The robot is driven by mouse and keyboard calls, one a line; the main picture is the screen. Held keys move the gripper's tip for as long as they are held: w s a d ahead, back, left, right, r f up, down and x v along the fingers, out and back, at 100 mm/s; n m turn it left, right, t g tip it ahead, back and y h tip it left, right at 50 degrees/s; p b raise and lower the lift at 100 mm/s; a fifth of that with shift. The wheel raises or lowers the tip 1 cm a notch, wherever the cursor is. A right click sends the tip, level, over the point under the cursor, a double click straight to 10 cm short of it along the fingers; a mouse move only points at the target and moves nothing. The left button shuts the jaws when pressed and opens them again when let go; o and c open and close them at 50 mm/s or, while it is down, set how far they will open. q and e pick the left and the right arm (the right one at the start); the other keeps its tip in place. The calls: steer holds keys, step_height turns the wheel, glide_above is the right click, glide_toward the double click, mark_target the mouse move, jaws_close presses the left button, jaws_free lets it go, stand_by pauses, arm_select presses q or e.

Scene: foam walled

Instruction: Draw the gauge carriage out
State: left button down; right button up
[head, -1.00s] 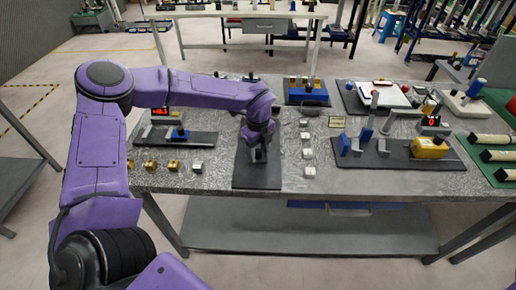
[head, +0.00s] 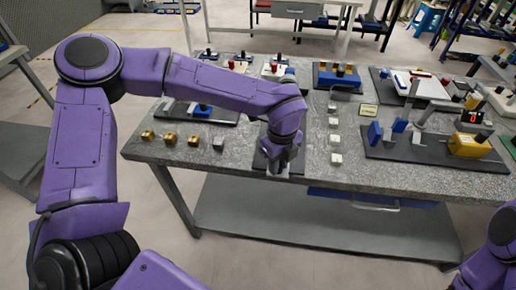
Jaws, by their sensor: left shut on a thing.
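My left gripper (head: 281,160) points down over a dark base plate (head: 263,169) near the front edge of the bench, left of a column of small pale blocks. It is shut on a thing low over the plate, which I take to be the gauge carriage. The jaws and wrist hide nearly all of that thing, so its shape cannot be told. My forearm covers the far part of the plate. My right gripper is out of view; only a purple part of my right arm shows at the lower right.
Small pale blocks (head: 336,159) stand right of the plate. Brass blocks (head: 170,138) stand to the left. A dark fixture plate (head: 398,150) with a blue block, yellow block (head: 470,145) and red display (head: 473,117) is at right. Bare bench top (head: 232,158) lies left of the plate.

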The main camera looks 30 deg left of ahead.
arm_select(q)
steer(key=shift+s+d, duration=0.2)
steer(key=shift+s, duration=0.35)
steer(key=c, duration=0.9)
jaws_free()
step_height(320, 180, up, 11)
steer(key=b, duration=0.1)
steer(key=shift+f, duration=0.2)
